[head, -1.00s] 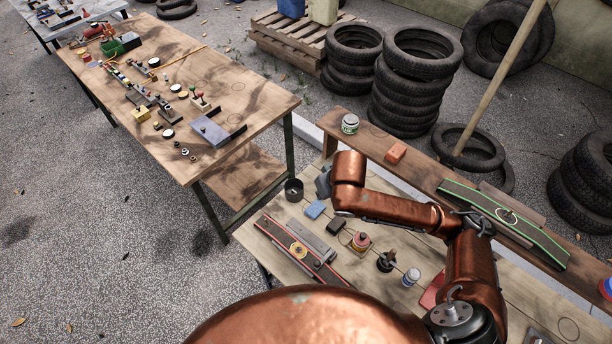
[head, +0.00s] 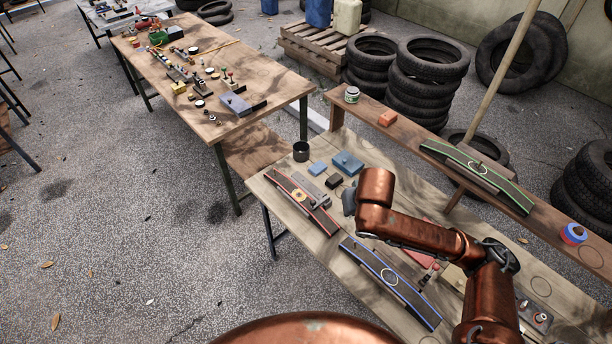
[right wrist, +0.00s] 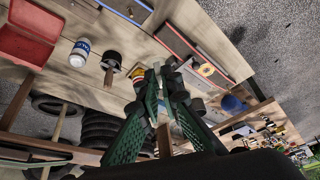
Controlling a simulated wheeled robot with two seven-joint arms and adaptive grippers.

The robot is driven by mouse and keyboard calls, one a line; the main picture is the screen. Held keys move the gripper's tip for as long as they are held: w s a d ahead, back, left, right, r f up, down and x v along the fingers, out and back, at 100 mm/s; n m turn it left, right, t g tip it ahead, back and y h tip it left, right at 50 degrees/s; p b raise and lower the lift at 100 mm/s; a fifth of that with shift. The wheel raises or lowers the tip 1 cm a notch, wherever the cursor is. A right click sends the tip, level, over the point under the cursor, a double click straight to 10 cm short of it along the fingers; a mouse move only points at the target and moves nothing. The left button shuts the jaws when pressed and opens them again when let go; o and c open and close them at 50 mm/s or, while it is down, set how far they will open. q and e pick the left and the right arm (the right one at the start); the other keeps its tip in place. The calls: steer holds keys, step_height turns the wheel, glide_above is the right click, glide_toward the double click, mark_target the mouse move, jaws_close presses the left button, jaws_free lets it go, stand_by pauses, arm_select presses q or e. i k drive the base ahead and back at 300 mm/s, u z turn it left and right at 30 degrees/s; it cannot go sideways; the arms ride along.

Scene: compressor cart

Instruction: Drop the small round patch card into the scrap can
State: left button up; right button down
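A dark open cylinder, which looks like the scrap can (head: 301,151), stands upright at the far left corner of the near bench in the head view. A round yellowish patch (head: 299,196) lies on the red-edged strip; it also shows in the right wrist view (right wrist: 206,70). I cannot tell whether it is the patch card. My right gripper (right wrist: 164,82) points at the bench in the right wrist view, its green fingers converging near a red-and-yellow item. Whether anything is between the tips is unclear. My left gripper is out of view.
A blue-edged strip (head: 390,281) lies nearer. The back shelf holds a jar (head: 352,94), an orange block (head: 387,118) and a green-edged strip (head: 478,166).

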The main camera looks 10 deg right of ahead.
mark_target(301, 158)
steer(key=u, duration=1)
steer(key=i, duration=1.4)
